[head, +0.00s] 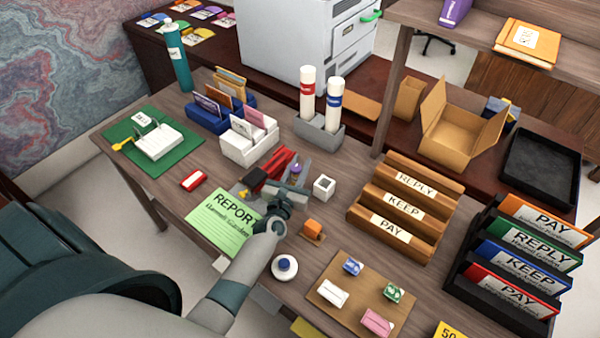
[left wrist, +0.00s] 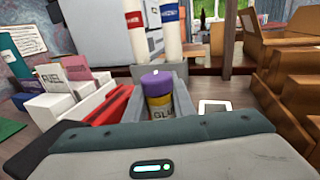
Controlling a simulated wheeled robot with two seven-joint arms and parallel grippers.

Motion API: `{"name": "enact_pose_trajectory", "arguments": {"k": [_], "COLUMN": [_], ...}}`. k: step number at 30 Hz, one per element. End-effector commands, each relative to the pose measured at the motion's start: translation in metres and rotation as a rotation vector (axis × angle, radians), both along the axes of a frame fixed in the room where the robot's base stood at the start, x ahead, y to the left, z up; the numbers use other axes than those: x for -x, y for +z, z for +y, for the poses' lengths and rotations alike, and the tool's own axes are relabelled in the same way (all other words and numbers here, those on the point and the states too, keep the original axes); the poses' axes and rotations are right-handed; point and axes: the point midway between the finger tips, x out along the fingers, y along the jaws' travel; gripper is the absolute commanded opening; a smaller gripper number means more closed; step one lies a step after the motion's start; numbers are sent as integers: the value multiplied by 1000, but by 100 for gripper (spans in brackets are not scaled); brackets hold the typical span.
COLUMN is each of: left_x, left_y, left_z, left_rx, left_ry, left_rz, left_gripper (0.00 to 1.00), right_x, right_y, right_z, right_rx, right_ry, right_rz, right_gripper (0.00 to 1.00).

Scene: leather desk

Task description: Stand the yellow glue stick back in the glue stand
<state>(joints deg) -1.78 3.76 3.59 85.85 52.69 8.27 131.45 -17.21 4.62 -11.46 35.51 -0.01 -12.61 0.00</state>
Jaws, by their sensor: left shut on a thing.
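The yellow glue stick (left wrist: 158,105) has a purple cap and stands roughly upright in the left wrist view. Its cap also shows in the head view (head: 295,171). My left gripper (head: 292,184) is shut on the glue stick, and its palm hides the lower part in the left wrist view. Grey parts flank the stick; I cannot tell which are fingers and which may belong to a stand. A grey holder (head: 319,141) with two white tubes, one red-banded and one blue-banded, stands behind it; I cannot tell if this is the glue stand. My right gripper is out of view.
A red stapler (head: 281,165) lies close left of the gripper, and a white cube (head: 323,187) sits close right. A white card holder (head: 236,147) stands behind left. Wooden label racks (head: 372,219) stand to the right. A green report sheet (head: 214,228) lies in front left.

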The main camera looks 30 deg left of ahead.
Motion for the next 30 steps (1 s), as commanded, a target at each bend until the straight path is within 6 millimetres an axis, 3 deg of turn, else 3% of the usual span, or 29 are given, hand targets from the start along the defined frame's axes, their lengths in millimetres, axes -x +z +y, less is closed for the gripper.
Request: {"name": "enact_pose_trajectory", "arguments": {"k": [1,6,30], "left_x": [0,0,0], "left_y": [-12,-25,-37], "left_z": [0,0,0], "left_rx": [-1,0,0], "left_ry": [0,-1,-1], "left_rz": [0,0,1], "left_gripper": [0,0,0], "right_x": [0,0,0], "right_y": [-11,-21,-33], "right_z": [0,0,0], "right_rx": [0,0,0], "right_ry": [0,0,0], "right_rz": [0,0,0], "right_gripper": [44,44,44]}}
